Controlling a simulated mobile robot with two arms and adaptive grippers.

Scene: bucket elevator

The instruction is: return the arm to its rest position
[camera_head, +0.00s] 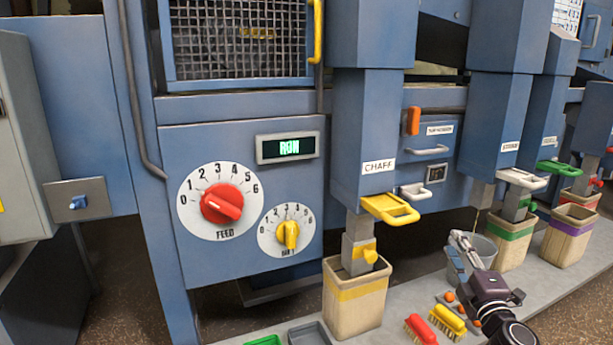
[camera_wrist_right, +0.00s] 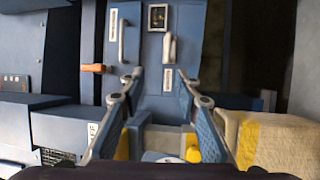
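My right arm comes in at the lower right of the head view. Its gripper (camera_head: 461,250) is raised in front of a grey bucket (camera_head: 487,249), between the chaff bag (camera_head: 355,298) and a green-banded bag (camera_head: 513,240). In the right wrist view the two fingers of this gripper (camera_wrist_right: 160,76) stand apart with nothing between them. Beyond them are the blue machine front and white handles. My left gripper is not in view.
The yellow chaff slide handle (camera_head: 390,208) is close by on the left. Red (camera_head: 420,329) and yellow (camera_head: 447,321) brushes lie on the grey platform (camera_head: 385,336) below. The feed panel, with a red dial (camera_head: 222,204), reads RUN.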

